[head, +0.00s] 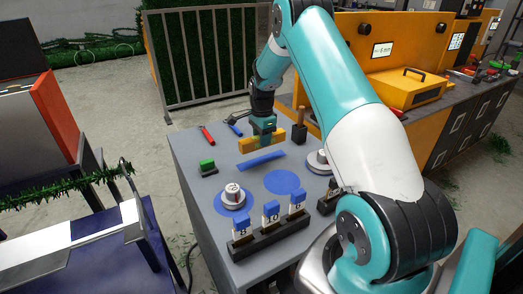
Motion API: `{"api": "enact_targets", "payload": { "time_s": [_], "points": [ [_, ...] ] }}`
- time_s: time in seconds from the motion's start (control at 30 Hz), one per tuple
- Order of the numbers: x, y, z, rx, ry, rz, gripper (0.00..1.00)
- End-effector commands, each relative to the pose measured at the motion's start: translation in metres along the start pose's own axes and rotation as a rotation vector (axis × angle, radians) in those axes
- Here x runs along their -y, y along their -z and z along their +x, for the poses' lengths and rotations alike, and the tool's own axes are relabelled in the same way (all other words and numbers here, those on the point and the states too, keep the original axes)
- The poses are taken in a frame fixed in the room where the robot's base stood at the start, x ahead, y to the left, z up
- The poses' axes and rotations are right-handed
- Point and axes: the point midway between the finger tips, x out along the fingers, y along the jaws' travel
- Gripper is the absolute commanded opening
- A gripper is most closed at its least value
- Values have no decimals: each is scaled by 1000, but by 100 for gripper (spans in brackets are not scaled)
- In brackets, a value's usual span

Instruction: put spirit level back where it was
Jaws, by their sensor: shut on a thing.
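The spirit level (247,145) is a yellow bar in the head view, near the back of the grey table (200,221). My gripper (263,137) comes down on its middle from above and is shut on it. The gripper covers the middle of the bar, and both ends stick out to the sides. A long blue strip (262,161) is marked on the tabletop just in front of the level and is bare. The level seems to be above the table, but I cannot tell how high.
Red-handled (207,135) and blue-handled (234,130) tools lie at the back left. A green-topped block (207,165) stands at left. A white spool (233,197) sits on a blue disc; another blue disc (284,182) is empty. A dark rack (270,239) with blue-topped pieces lines the front.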

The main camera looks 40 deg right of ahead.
Motion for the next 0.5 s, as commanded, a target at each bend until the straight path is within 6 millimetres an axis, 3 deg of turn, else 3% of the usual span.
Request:
{"api": "enact_targets", "payload": {
  "time_s": [0.5],
  "points": [
    [0,0,58,0,-1,-1,2]
  ]
}}
